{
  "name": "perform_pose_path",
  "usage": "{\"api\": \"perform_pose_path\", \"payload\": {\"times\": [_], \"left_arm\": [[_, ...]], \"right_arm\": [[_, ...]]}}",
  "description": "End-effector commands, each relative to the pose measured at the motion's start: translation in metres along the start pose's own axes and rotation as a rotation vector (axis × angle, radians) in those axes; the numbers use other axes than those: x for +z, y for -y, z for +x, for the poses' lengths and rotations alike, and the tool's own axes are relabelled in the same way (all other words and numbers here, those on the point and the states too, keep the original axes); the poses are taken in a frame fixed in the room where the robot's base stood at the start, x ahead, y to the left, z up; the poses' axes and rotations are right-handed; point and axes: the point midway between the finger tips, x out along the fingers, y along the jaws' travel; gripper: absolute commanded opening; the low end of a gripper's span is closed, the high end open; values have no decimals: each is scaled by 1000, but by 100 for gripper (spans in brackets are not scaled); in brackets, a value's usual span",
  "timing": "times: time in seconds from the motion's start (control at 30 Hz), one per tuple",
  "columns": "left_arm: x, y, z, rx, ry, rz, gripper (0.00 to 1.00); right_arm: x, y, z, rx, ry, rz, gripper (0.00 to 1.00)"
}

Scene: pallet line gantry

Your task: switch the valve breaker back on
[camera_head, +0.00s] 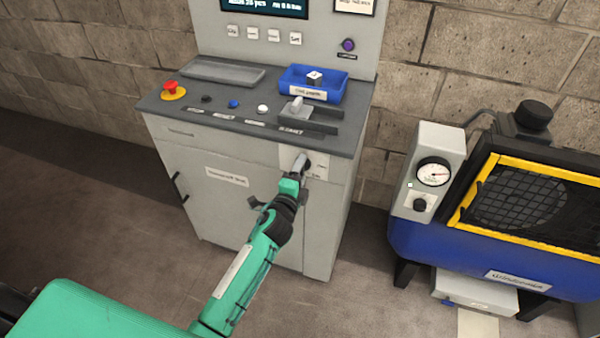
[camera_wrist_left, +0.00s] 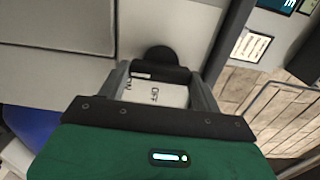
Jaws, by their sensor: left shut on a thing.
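The breaker's light plate (camera_head: 318,160) is set in the upper right front of the grey cabinet. My left gripper (camera_head: 302,166) reaches up to this plate from below and hides most of what it holds. In the left wrist view, a dark rounded breaker handle (camera_wrist_left: 160,60) lies between the two fingers, and my left gripper (camera_wrist_left: 160,76) is shut on it. A white label plate (camera_wrist_left: 158,94) with small lettering, apparently "OFF", shows between the fingers. Which position the handle is in cannot be told. My right gripper is not in view.
The grey cabinet (camera_head: 225,215) carries a red emergency button (camera_head: 172,88), small buttons, a blue tray (camera_head: 335,93) and a lever with a pale knob (camera_head: 297,105). A blue machine with a gauge (camera_head: 433,174) stands at right. The floor between them is narrow.

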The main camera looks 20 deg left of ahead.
Motion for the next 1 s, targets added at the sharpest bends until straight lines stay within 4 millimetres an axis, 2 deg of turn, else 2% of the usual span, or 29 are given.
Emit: {"api": "perform_pose_path", "payload": {"times": [0.4, 0.43, 0.53, 0.83, 1.0], "left_arm": [[0, -1, 0, 1, 0, 14, 43], [0, -1, 0, 1, 0, 14, 67], [0, -1, 0, 1, 0, 13, 87], [0, 0, -1, 1, 0, 11, 87], [0, -2, -14, 1, 0, 11, 87]], "right_arm": [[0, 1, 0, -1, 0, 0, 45], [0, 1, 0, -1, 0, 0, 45], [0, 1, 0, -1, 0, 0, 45], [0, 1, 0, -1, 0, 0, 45], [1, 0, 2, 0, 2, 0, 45]]}}
